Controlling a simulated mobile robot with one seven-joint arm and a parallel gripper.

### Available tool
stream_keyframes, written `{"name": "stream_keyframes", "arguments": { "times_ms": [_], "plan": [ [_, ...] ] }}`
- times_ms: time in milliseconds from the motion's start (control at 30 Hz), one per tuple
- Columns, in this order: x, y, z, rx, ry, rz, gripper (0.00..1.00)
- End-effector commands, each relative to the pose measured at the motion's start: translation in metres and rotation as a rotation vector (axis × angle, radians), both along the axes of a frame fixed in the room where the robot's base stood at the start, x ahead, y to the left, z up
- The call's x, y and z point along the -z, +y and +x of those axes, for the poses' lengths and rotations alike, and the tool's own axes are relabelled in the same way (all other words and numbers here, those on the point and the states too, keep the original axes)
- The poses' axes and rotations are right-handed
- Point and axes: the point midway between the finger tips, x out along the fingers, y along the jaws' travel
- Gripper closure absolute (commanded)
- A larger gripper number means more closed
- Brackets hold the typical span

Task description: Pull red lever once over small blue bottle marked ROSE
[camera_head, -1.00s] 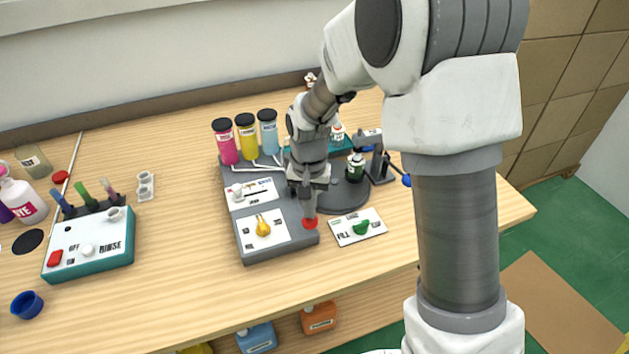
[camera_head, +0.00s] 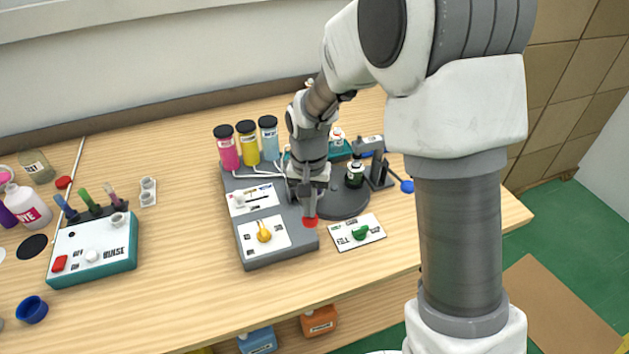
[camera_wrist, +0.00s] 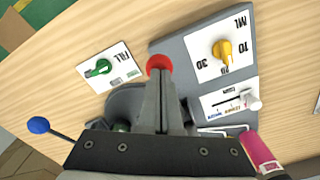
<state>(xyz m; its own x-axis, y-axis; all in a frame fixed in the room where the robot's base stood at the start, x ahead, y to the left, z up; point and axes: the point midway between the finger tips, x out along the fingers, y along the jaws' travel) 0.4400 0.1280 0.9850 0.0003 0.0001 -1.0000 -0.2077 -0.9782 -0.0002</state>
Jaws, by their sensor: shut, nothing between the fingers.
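A round red knob (camera_head: 310,222) shows at the front right of the grey dispenser (camera_head: 285,257). In the wrist view the red knob (camera_wrist: 159,63) is just beyond my fingertips. My gripper (camera_head: 309,207) is shut and empty, pointing down at the knob; its fingers (camera_wrist: 160,82) overlap the knob's near edge, and I cannot tell whether they touch. A lever shaft under the knob is hidden. A small dark bottle with a pale label (camera_head: 355,173) stands on the dark round platform (camera_head: 347,202). I cannot make out a blue bottle marked ROSE; my arm hides part of the platform.
Pink, yellow and blue cylinders (camera_head: 248,143) stand behind the dispenser. A yellow dial (camera_head: 264,232) is left of my gripper; a green dial on the FILL card (camera_head: 360,233) is right. A blue ball-ended lever (camera_head: 407,186) sits farther right.

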Motion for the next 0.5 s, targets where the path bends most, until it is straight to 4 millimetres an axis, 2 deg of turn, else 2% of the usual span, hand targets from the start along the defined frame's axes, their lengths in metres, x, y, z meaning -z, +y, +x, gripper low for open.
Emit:
{"name": "stream_keyframes", "arguments": {
  "times_ms": [33, 500],
  "plan": [
    [-0.007, 0.000, 0.000, 0.000, 0.000, 0.000, 1.00],
    [-0.045, 0.000, 0.000, 0.000, -0.001, 0.001, 1.00]
  ]
}}
